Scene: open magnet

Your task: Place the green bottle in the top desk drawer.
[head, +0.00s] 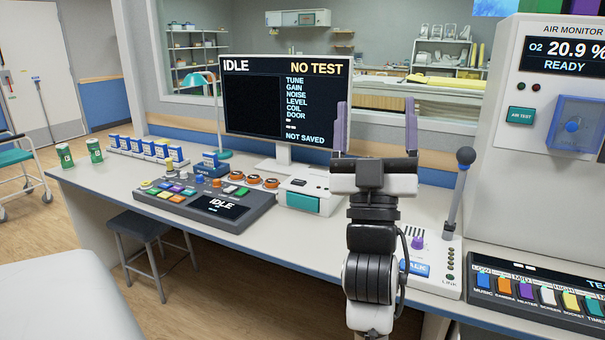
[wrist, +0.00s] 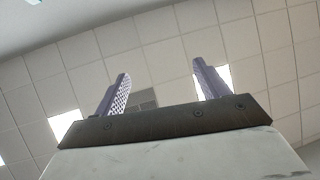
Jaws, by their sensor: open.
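Two green bottle-like containers stand upright at the far left end of the desk (head: 255,239) in the head view: one with a white mark on its side (head: 66,157), the other just right of it (head: 94,151). I cannot tell which is the task's bottle. No drawer front can be made out under the desk; my arm covers part of its front edge. My gripper (head: 376,103) is raised above the desk's right half, open and empty, far right of the green containers. In the wrist view, my gripper (wrist: 160,80) points at the ceiling with its fingers apart.
A row of blue-and-white boxes (head: 145,147) stands right of the containers. A button console (head: 205,200), white box with teal front (head: 310,198) and monitor (head: 283,105) fill the middle. A lever (head: 458,190) rises at right. A stool (head: 145,235) stands below.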

